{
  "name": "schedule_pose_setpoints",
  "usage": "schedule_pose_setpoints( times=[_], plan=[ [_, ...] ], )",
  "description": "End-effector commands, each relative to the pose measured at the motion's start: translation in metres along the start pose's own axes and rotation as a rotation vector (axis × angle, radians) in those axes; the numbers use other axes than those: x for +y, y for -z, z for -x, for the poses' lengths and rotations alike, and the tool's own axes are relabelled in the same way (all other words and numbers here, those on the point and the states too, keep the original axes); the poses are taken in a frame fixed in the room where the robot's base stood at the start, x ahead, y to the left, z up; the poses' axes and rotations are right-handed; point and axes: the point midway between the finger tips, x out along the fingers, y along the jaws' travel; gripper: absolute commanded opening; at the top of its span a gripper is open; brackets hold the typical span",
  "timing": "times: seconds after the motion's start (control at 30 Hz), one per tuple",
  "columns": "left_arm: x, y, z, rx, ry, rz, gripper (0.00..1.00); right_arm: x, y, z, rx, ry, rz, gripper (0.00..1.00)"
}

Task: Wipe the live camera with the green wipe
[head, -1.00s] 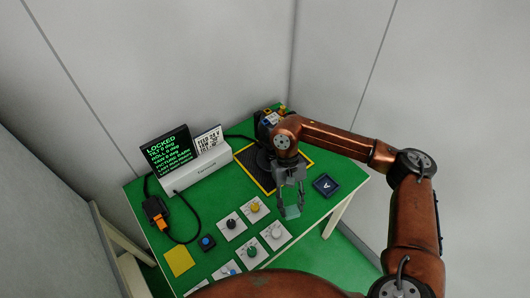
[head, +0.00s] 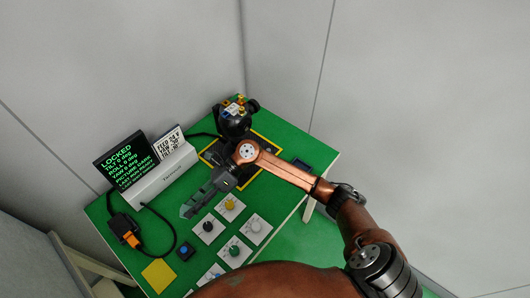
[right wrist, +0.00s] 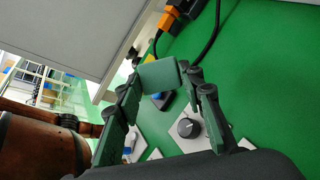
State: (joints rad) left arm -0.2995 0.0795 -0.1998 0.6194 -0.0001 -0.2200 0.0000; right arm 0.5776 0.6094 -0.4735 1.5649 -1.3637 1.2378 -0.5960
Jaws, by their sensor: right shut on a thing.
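My right gripper (head: 192,205) is shut on the green wipe (right wrist: 160,74). The wipe is a small block held between the two fingertips in the right wrist view, clear of the dials below it. In the head view the gripper points down-left and the wipe is hard to make out against the green table. The black gimbal camera (head: 234,121), with small coloured parts on top, stands at the back corner on a yellow-edged black mat (head: 269,149). The gripper is in front of it and apart from it. Which way its lens faces is unclear. My left gripper is out of view.
A white console (head: 165,186) carries a black screen (head: 125,161) reading LOCKED and a small printed card (head: 172,146). Several dial plates (head: 255,228), a blue button (head: 184,250), a yellow square (head: 159,274) and an orange-black connector (head: 126,229) with cable lie on the green table.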

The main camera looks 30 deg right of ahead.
Motion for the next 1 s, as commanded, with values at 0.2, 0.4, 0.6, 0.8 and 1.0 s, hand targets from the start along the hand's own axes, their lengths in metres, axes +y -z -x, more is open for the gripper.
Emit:
schedule_pose_setpoints(
  times=[0.2, 0.4, 0.6, 0.8, 1.0],
  plan=[
    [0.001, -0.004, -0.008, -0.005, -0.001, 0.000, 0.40, -0.015, -0.017, 0.027, -0.383, 0.210, -0.216, 0.16],
    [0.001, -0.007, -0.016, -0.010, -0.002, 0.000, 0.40, -0.035, -0.024, 0.080, -0.775, 0.423, -0.343, 0.16],
    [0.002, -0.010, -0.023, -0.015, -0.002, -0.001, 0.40, -0.051, -0.008, 0.155, -1.115, 0.618, -0.379, 0.16],
    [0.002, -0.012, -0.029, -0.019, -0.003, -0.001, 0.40, -0.053, 0.021, 0.224, -1.329, 0.755, -0.353, 0.16],
    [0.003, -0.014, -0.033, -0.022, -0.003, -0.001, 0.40, -0.045, 0.049, 0.274, -1.462, 0.838, -0.324, 0.16]
  ],
)
